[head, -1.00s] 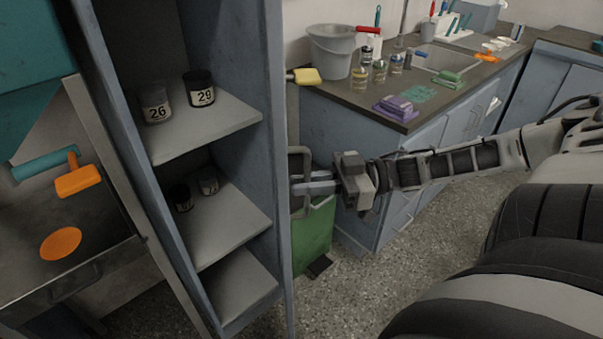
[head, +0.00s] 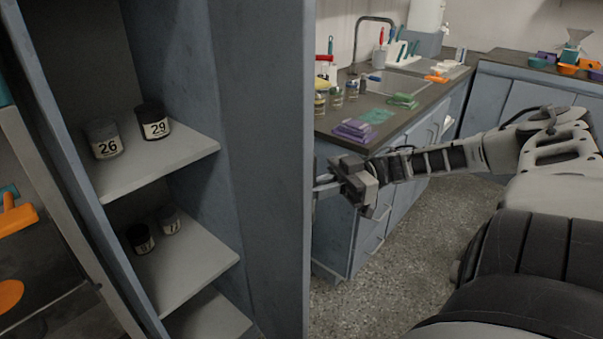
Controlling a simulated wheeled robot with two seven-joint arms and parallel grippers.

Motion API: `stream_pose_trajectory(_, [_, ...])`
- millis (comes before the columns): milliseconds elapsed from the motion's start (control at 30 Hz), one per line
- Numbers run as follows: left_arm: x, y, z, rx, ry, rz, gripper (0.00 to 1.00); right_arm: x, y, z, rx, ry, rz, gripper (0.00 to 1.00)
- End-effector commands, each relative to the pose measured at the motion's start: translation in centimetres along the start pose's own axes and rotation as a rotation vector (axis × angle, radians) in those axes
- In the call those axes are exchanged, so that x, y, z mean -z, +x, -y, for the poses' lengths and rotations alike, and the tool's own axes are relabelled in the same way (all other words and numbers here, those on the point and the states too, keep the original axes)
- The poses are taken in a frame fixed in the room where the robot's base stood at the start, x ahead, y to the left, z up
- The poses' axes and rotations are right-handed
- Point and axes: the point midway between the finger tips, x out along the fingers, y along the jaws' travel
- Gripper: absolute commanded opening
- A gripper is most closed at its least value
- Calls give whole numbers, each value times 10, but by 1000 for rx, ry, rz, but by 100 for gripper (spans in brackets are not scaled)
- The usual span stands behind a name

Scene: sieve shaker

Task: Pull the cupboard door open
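The blue-grey cupboard door (head: 268,150) stands open to the right of the cupboard's shelves. Its inner face is towards me, and its handle is hidden behind it. The cupboard's shelves (head: 165,165) are exposed. They hold dark-lidded jars, including one marked 26 (head: 104,140) and one marked 29 (head: 154,122). My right gripper (head: 322,186) is at the door's free edge, with its fingers reaching behind the door. The fingertips are hidden, so their grip on the handle does not show. My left gripper is not in view.
A counter (head: 388,127) with a sink (head: 392,86), purple and green items and bottles stands behind the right gripper. Blue cabinets continue at the back right. Orange items (head: 14,214) lie at the left edge. Speckled floor (head: 420,240) is clear below my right arm.

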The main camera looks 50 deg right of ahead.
Motion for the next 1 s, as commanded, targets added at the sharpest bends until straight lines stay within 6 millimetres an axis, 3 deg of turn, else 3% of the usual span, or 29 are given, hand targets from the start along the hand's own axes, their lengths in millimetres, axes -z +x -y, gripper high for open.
stream_pose_trajectory(200, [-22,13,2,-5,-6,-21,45,-7,-39,-21,-6,-8,1,0])
stream_pose_trajectory(400, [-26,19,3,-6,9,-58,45,-4,-63,-34,-6,-10,-3,0])
stream_pose_trajectory(667, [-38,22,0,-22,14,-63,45,-1,-81,-45,-7,-10,-7,0])
stream_pose_trajectory(1000, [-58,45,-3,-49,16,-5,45,2,-89,-50,-6,-6,-5,0])
